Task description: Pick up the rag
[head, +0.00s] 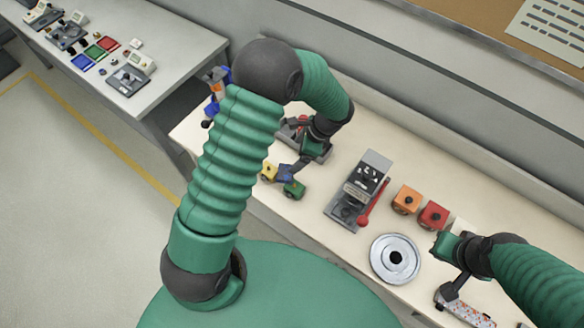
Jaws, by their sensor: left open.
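A pale patterned piece with coloured specks (466,312), which looks like the rag, lies at the table's front edge at lower right. My left gripper (298,168) is open over the left part of the table, near small yellow (268,172) and green (294,190) blocks. My left arm hides part of the table there.
A grey device with a red lever (358,190) stands mid-table. Right of it are an orange block (406,199), a red block (433,215) and a round metal disc (381,262). Another table (165,45) with small items stands at upper left. Open floor (70,190) lies left.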

